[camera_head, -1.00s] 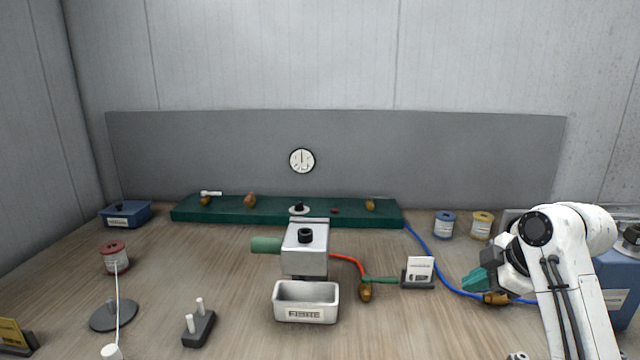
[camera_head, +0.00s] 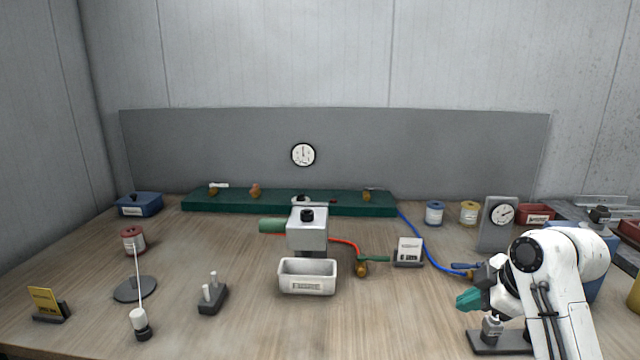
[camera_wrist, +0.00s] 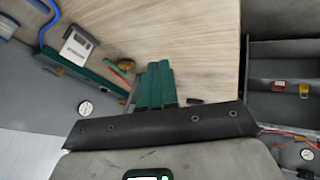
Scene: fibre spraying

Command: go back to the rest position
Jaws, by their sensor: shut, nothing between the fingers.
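My gripper (camera_head: 468,300) is at the right of the head view, low over the table's right part, with its teal fingers pointing left. The fingers are together and hold nothing. In the wrist view my gripper (camera_wrist: 157,85) shows as two teal fingers side by side, pressed together, with wood table beyond them. The white arm bends down from the elbow at the right edge of the head view and hides part of the table there.
A metal machine (camera_head: 307,229) with a white tray (camera_head: 308,285) stands mid-table. A small sign (camera_head: 409,250), blue hose (camera_head: 432,255) and dial stand (camera_head: 498,225) are near my arm. A dark-based fitting (camera_head: 497,340) stands below my gripper. Front middle table is clear.

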